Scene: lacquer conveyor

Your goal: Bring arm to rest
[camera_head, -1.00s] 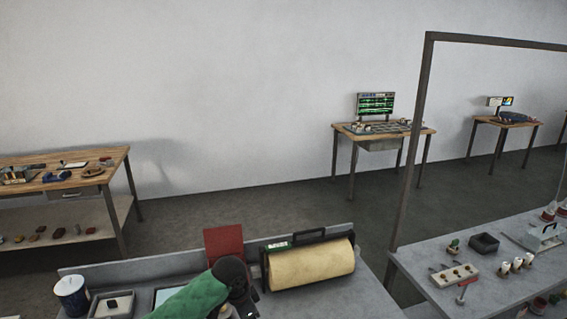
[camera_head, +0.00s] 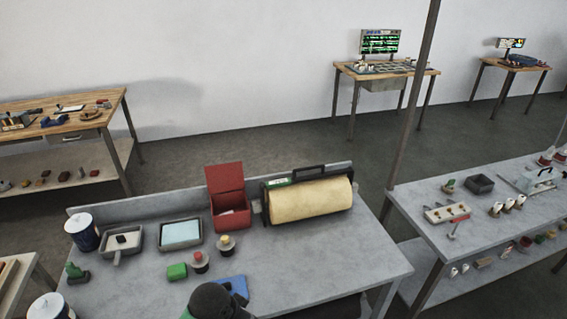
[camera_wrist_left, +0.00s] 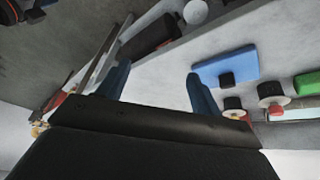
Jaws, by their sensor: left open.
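My left gripper (camera_wrist_left: 156,72) shows in the left wrist view as two blue fingers spread wide apart, with nothing between them. A blue block (camera_wrist_left: 224,62) with a dark knob lies on the grey bench just beyond the right finger, apart from it as far as I can tell. In the head view the same blue block (camera_head: 236,286) is partly hidden by a dark rounded part of my arm at the bottom edge. My gripper's fingers are not clear in the head view. My right gripper is not in view.
The grey bench (camera_head: 330,258) holds a paper roll (camera_head: 310,200), an open red box (camera_head: 230,211), trays, tins, a green block (camera_head: 177,271) and two knobbed pieces. Its right side is clear. A second grey bench (camera_head: 420,212) stands at the right.

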